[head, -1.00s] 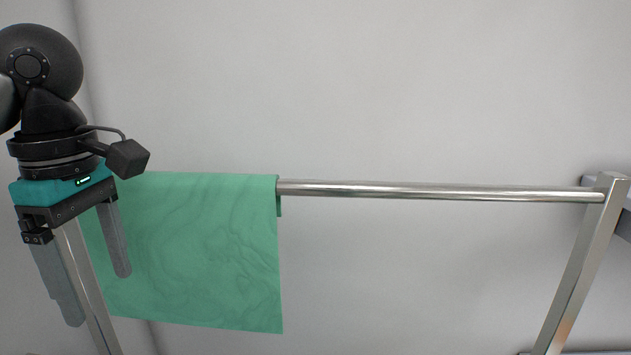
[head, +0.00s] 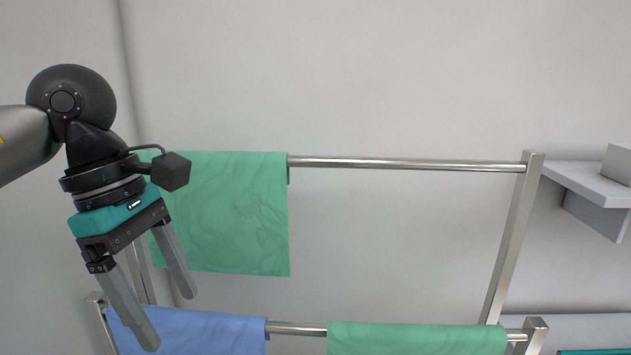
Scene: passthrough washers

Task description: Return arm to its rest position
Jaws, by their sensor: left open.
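My left gripper (head: 172,320) comes in from the left, points down and is open and empty. Its fingers are apart, in front of the left part of the rack. A green towel (head: 232,225) hangs over the left part of the upper metal bar (head: 410,164), behind the gripper. The gripper hides part of the towel's left side and the left post. My right gripper is not in view.
A lower bar (head: 297,328) in front carries a blue towel (head: 215,332) and another green towel (head: 415,338). A metal post (head: 512,240) stands at the right. A grey wall shelf (head: 590,183) holds a grey block (head: 617,164). The upper bar's right part is bare.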

